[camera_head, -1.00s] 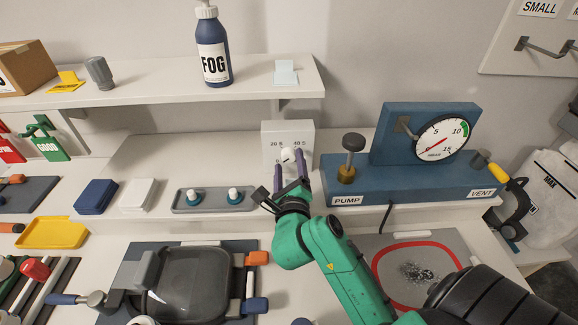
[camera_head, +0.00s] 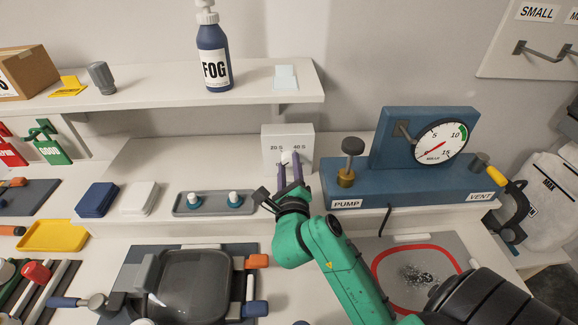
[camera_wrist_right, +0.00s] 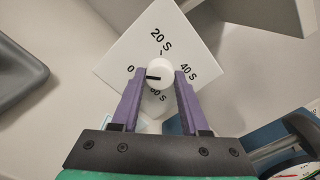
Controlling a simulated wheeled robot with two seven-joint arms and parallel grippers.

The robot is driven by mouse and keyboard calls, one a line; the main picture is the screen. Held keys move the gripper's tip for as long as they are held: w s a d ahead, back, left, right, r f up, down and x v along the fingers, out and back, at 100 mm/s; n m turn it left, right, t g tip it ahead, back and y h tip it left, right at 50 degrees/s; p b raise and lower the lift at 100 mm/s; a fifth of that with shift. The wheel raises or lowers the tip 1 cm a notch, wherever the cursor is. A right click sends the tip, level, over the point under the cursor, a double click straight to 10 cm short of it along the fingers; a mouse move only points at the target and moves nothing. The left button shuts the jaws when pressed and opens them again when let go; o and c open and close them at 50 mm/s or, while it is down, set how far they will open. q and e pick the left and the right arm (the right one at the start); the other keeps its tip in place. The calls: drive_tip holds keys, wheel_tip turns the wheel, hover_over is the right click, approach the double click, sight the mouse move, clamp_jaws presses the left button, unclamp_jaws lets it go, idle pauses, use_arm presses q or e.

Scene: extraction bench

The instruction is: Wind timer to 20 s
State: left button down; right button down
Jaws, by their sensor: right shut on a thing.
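The timer is a white box (camera_head: 274,143) at the back of the bench, under the shelf's right end. Its face (camera_wrist_right: 185,42) shows the marks 0, 20 S, 40 S and 60 S in the right wrist view. Its round white knob (camera_wrist_right: 162,68) carries a black pointer line that points left, close to the 0 mark. My right gripper (camera_head: 290,160) is shut on the knob, with one purple finger on each side; the fingers also show in the right wrist view (camera_wrist_right: 159,80). In the head view the fingers partly hide the knob. My left gripper is not in view.
A blue pump unit with a gauge (camera_head: 440,142) stands right of the timer. A grey tray (camera_head: 214,211) with two small white-and-teal items lies to its left. The shelf (camera_head: 150,108) above bears a FOG bottle (camera_head: 213,55).

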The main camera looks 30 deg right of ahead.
sight(289, 163)
idle(0.8)
drive_tip(key=shift+c, duration=2.1)
unclamp_jaws()
drive_tip(key=shift+s+f, duration=0.1)
drive_tip(key=shift+s, duration=0.05)
drive_tip(key=v, duration=0.3)
drive_tip(key=shift+b, duration=0.3)
drive_tip(key=p+v, duration=0.3)
drive_tip(key=v, duration=0.1)
drive_tip(key=shift+r, duration=0.3)
drive_tip(key=shift+s+a, duration=0.15)
drive_tip(key=shift+f, duration=0.25)
